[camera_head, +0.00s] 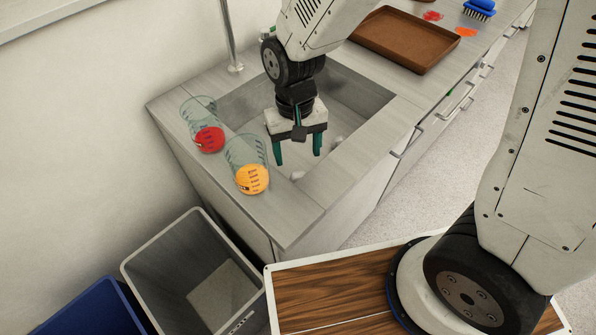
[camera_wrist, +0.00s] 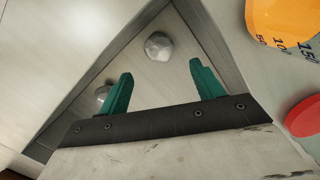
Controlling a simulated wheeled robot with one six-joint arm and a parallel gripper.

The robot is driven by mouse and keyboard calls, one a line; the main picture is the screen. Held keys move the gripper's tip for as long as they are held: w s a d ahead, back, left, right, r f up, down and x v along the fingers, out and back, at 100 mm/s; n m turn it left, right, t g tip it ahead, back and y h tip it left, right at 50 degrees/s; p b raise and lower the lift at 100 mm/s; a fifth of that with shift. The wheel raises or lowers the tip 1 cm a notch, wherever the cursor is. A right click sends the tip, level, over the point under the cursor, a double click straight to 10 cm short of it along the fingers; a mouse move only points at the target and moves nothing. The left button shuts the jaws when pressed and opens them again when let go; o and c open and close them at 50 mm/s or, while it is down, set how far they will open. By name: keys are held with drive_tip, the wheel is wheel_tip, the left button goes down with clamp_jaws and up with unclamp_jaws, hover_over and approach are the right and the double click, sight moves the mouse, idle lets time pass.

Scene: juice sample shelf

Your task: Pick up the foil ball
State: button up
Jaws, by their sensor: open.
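A small grey-white crumpled ball (camera_head: 297,175) lies in the near corner of the sink basin. It shows faceted in the wrist view (camera_wrist: 158,46), beyond and between the fingertips. A second pale lump (camera_head: 338,140) lies in the basin to the right of my gripper; in the wrist view this lump (camera_wrist: 102,93) is partly hidden behind the left finger. I cannot tell for sure which one is foil. My gripper (camera_head: 298,158) points down over the sink, its green fingers apart and empty. It also shows in the wrist view (camera_wrist: 158,78). It is apart from both lumps.
The sink (camera_head: 365,90) has raised walls around the gripper. Beakers with orange juice (camera_head: 252,180) and red juice (camera_head: 209,140) stand on the counter to the left. A faucet (camera_head: 229,40) and a brown tray (camera_head: 405,38) are behind. A grey bin (camera_head: 150,262) stands below.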

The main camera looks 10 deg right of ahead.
sight(298, 176)
drive_tip(key=f, duration=0.2)
drive_tip(key=s+f, duration=0.1)
drive_tip(key=f, duration=0.4)
drive_tip(key=shift+s+f, duration=0.35)
drive_tip(key=c, duration=1.1)
